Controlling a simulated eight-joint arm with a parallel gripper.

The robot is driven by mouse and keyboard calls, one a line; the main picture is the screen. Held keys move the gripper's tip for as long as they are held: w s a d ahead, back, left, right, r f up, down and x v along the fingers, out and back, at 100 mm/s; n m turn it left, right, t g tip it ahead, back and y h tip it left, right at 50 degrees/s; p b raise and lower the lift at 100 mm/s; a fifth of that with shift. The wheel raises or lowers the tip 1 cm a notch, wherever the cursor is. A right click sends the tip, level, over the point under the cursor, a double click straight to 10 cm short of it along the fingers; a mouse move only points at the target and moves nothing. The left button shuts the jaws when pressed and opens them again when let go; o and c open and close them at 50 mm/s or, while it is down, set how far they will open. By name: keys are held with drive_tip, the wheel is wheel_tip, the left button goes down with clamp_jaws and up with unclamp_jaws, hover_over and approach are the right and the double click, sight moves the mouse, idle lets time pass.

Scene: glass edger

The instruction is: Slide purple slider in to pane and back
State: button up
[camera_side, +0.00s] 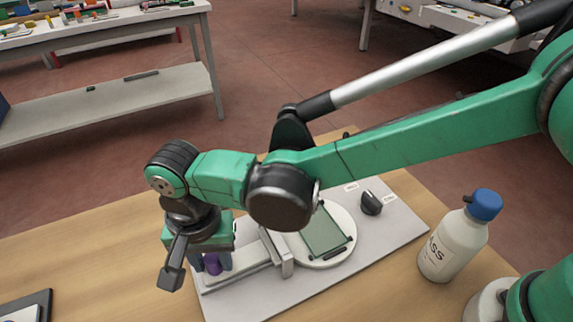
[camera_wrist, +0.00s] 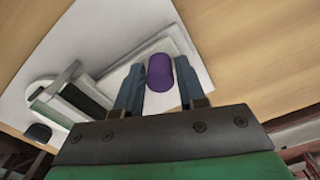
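The purple slider (camera_side: 212,264) is an upright cylinder on the pale rail block (camera_side: 245,265) of the glass edger. In the wrist view the purple slider (camera_wrist: 160,72) stands between the two blue-grey fingers of my gripper (camera_wrist: 160,64), with a narrow gap on each side. My gripper (camera_side: 210,268) is open and low around the slider in the side view, partly hiding it. The pane (camera_side: 324,231) is a green-tinted sheet lying on a round white turntable (camera_side: 346,252), to the right of the slider and apart from it.
A black knob (camera_side: 370,203) sits on the grey base plate (camera_side: 400,228). A white bottle with a blue cap (camera_side: 455,238) stands right of the plate. A dark tray (camera_side: 28,306) lies at the lower left. The wooden table (camera_side: 100,250) is clear left of the edger.

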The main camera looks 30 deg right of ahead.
clamp_jaws()
idle(1.1)
